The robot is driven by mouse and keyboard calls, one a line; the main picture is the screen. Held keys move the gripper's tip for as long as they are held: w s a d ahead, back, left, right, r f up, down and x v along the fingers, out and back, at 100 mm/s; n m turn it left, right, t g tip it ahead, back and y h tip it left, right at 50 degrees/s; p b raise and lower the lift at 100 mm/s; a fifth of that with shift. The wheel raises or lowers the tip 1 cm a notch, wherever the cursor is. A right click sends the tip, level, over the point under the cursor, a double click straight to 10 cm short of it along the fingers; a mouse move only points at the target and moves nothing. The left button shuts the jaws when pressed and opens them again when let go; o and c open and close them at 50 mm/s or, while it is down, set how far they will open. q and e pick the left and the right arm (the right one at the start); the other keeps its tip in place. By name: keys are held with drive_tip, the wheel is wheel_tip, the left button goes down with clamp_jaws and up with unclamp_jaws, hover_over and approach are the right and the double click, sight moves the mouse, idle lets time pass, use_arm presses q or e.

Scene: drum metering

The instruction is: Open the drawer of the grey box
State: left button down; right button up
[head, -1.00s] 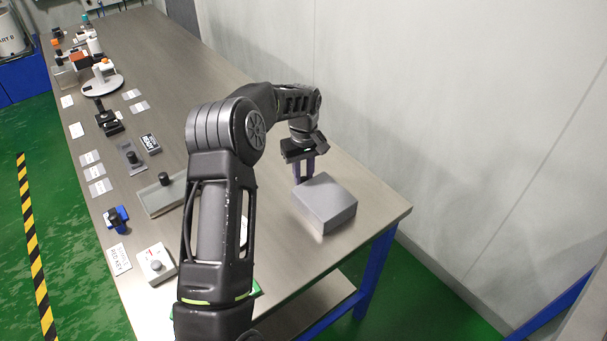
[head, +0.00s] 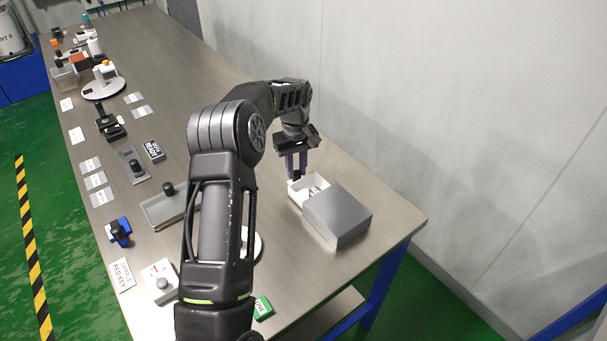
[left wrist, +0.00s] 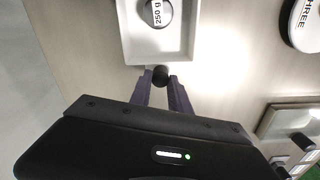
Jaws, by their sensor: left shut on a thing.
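The grey box (head: 338,217) stands near the right end of the table. Its white drawer (head: 300,196) is out on the side towards my left gripper. In the left wrist view the drawer (left wrist: 190,45) has a dark round knob (left wrist: 160,73) on its front. My right gripper is not in view.
A shallow grey tray (head: 160,213), a blue item (head: 118,230), a white block with a knob (head: 160,281) and several labels line the table's left side. A wall runs along the right. The table is bare behind my gripper.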

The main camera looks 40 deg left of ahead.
use_arm(q)
drive_tip(key=shift+w+a+r, duration=0.1)
drive_tip(key=shift+w+a, duration=0.2)
drive_tip(key=shift+a, duration=0.4)
drive_tip(key=c, duration=1.5)
unclamp_jaws()
wheel_tip(320, 180, up, 8)
drive_tip(key=b, duration=0.1)
drive_tip(key=shift+s+d+f, duration=0.1)
drive_tip(key=shift+d+f, duration=0.05)
drive_tip(key=shift+f, duration=0.1)
